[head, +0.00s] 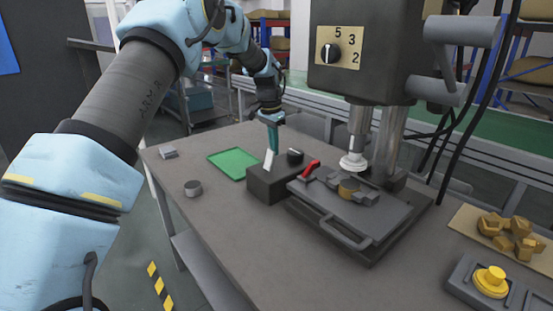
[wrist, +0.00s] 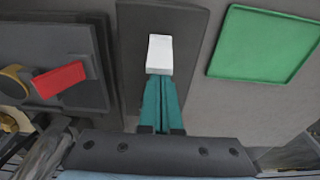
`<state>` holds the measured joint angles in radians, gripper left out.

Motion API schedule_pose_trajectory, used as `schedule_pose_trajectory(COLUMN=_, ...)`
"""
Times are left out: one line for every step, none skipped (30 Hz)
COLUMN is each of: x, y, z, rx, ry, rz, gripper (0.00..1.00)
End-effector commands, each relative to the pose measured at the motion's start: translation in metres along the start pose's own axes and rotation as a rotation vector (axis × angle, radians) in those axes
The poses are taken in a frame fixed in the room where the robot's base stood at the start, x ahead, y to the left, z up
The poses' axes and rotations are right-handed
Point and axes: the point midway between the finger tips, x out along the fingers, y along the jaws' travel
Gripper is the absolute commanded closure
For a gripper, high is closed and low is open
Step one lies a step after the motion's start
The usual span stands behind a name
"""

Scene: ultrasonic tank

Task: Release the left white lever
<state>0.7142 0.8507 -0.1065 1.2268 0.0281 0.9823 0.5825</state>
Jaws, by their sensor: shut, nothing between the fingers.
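The white lever (head: 268,159) stands up from a dark box (head: 272,184) on the table, left of the press. In the wrist view the white lever (wrist: 159,54) is a pale block on the dark panel, just beyond my fingertips. My gripper (head: 271,150) has teal fingers pointing down at the lever. The wrist view shows the gripper (wrist: 160,82) with its fingers together and nothing between them. The tips overlap the lever's near edge in the picture; I cannot tell whether they touch it.
A red lever (head: 309,171) and a black knob (head: 295,156) are just right of the white lever. The press head (head: 353,160) hangs over a fixture plate (head: 345,222).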

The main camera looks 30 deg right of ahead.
Motion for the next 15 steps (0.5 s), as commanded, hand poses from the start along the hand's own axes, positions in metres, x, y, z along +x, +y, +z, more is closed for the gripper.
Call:
schedule_pose_trajectory(x=0.008, y=-0.001, z=0.006, rx=-0.004, ry=0.045, rz=-0.001, gripper=1.0)
schedule_pose_trajectory(x=0.008, y=-0.002, z=0.008, rx=-0.005, ry=0.073, rz=-0.001, gripper=1.0)
schedule_pose_trajectory(x=0.007, y=-0.002, z=0.01, rx=-0.006, ry=0.111, rz=-0.001, gripper=1.0)
schedule_pose_trajectory(x=0.007, y=-0.002, z=0.012, rx=-0.005, ry=0.139, rz=-0.002, gripper=1.0)
schedule_pose_trajectory(x=0.006, y=-0.002, z=0.014, rx=-0.006, ry=0.169, rz=-0.002, gripper=1.0)
schedule_pose_trajectory(x=0.005, y=-0.002, z=0.016, rx=-0.005, ry=0.205, rz=-0.002, gripper=1.0)
schedule_pose_trajectory(x=0.005, y=-0.002, z=0.018, rx=-0.007, ry=0.232, rz=-0.002, gripper=1.0)
schedule_pose_trajectory(x=0.004, y=-0.002, z=0.02, rx=-0.006, ry=0.258, rz=-0.002, gripper=1.0)
schedule_pose_trajectory(x=0.003, y=-0.002, z=0.023, rx=-0.006, ry=0.293, rz=-0.002, gripper=1.0)
schedule_pose_trajectory(x=0.002, y=-0.002, z=0.025, rx=-0.007, ry=0.318, rz=-0.002, gripper=1.0)
schedule_pose_trajectory(x=0.001, y=-0.002, z=0.026, rx=-0.006, ry=0.343, rz=-0.002, gripper=1.0)
schedule_pose_trajectory(x=0.0, y=-0.002, z=0.028, rx=-0.006, ry=0.375, rz=-0.001, gripper=1.0)
schedule_pose_trajectory(x=-0.001, y=-0.002, z=0.03, rx=-0.007, ry=0.398, rz=-0.001, gripper=1.0)
schedule_pose_trajectory(x=-0.007, y=0.0, z=0.026, rx=0.0, ry=0.392, rz=0.0, gripper=1.0)
schedule_pose_trajectory(x=-0.008, y=0.001, z=0.025, rx=0.001, ry=0.389, rz=0.001, gripper=1.0)
